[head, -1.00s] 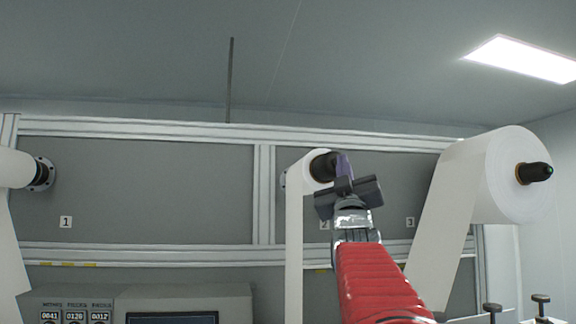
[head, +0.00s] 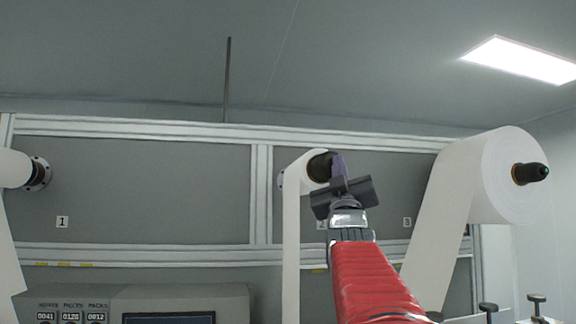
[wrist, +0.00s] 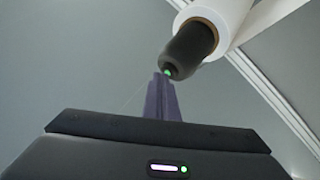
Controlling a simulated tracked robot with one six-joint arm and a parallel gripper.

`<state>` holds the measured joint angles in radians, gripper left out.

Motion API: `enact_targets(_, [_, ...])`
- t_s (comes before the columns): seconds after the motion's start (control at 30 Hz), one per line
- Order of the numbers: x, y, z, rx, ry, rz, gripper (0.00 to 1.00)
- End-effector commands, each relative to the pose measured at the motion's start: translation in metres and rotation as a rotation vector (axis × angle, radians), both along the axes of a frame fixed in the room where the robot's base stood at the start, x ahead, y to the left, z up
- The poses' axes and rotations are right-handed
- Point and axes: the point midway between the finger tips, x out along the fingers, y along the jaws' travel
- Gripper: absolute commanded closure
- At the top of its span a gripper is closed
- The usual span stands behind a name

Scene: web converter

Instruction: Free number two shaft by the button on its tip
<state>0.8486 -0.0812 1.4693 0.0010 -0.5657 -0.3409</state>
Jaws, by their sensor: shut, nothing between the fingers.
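The number two shaft (head: 320,166) sticks out of the middle roll, its dark tip partly hidden by my gripper in the head view. In the wrist view the same dark shaft (wrist: 190,45) comes out of the white roll, with a lit green button (wrist: 168,72) on its tip. My gripper (wrist: 163,78) is shut and empty. Its purple fingertips are right at the button in the wrist view; I cannot tell whether they touch it. The gripper also shows in the head view (head: 338,162), in front of the shaft.
The middle white roll (head: 297,190) hangs a web down. A larger white roll (head: 510,175) on the number three shaft (head: 530,173) stands to the right. Roll one (head: 14,170) is at the left edge. A counter console (head: 180,298) is low in front.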

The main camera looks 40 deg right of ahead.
Motion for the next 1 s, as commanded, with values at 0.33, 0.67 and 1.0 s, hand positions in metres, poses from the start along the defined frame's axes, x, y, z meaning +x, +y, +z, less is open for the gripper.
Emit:
enact_targets(0.33, [0.0015,-0.0011,0.0004,0.000,0.000,0.000,1.00])
enact_targets(0.67, [-0.0047,0.0020,0.0003,0.000,0.000,-0.001,1.00])
enact_targets(1.0, [-0.0065,0.0029,0.0001,0.000,0.000,-0.001,1.00])
